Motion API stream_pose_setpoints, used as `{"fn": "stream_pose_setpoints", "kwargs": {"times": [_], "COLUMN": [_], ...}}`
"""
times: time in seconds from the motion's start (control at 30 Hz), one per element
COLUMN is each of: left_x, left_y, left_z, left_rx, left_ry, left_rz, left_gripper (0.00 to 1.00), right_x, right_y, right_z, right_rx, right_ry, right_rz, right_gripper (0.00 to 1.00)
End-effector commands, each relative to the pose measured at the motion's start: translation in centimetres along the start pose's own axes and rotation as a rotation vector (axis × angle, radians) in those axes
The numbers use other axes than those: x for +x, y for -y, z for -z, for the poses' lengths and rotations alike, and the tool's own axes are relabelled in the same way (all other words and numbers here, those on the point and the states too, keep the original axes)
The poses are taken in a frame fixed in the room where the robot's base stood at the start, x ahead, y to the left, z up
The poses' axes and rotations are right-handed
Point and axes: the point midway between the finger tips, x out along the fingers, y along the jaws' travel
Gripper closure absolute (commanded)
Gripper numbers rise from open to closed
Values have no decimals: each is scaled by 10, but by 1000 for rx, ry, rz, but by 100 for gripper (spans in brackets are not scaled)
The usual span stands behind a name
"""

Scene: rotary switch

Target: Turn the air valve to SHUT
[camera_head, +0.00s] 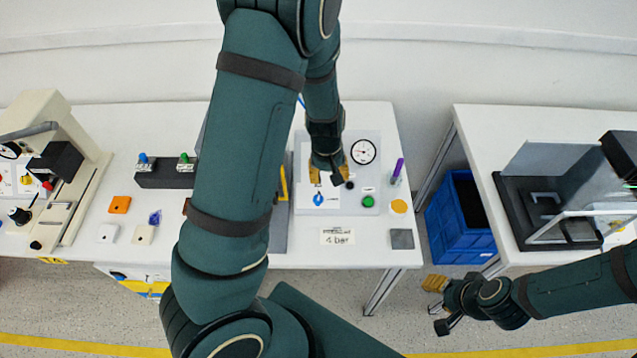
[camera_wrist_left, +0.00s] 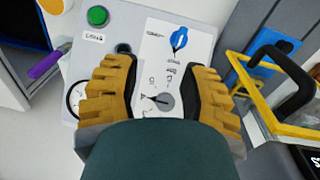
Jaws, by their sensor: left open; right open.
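A grey-white panel (camera_head: 333,204) on the middle table bears a blue teardrop-shaped handle (camera_head: 318,198), also in the left wrist view (camera_wrist_left: 179,38), where its narrow end points down the picture. A round grey dial with a black pointer (camera_wrist_left: 163,102) sits between my left fingers. The labels are too small to read, so I cannot tell which of these is the air valve. My left gripper (camera_head: 329,175) is open above the panel, behind the blue handle; contact with the dial cannot be told. My right gripper (camera_head: 439,304) is open and empty, over the floor.
The panel also holds a gauge (camera_head: 363,151), a green button (camera_head: 368,201) and a black button (camera_head: 350,185). A purple marker (camera_head: 398,168) stands right of it. A yellow frame with a black handle (camera_wrist_left: 285,80) stands beside the panel. A blue crate (camera_head: 452,235) fills the gap between tables.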

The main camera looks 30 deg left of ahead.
Motion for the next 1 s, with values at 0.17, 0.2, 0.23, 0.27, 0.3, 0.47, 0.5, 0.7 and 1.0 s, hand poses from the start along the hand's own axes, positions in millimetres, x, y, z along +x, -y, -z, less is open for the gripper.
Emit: {"fn": "stream_pose_setpoints", "kwargs": {"times": [0.17,0.2,0.23,0.27,0.3,0.47,0.5,0.7,1.0], "left_x": [-17,-18,-18,-17,-15,4,12,50,101], "left_y": [11,12,13,14,15,18,20,25,32], "left_z": [5,5,6,6,6,5,5,4,4], "left_rx": [140,153,160,166,169,167,166,166,165], "left_ry": [21,23,24,25,26,28,30,29,28], "left_rz": [120,132,139,143,147,147,148,146,145], "left_gripper": [56,56,56,56,56,56,56,56,56], "right_x": [-24,-25,-26,-26,-25,-22,-21,-17,-14], "right_y": [9,9,9,9,9,8,7,6,5], "right_z": [4,4,4,4,4,4,4,3,3], "right_rx": [3,3,3,3,3,3,3,4,4], "right_ry": [-2,-2,-3,-3,-3,-3,-3,-4,-4], "right_rz": [1,1,1,1,1,1,1,1,0], "right_gripper": [53,53,53,53,53,53,53,53,53]}}
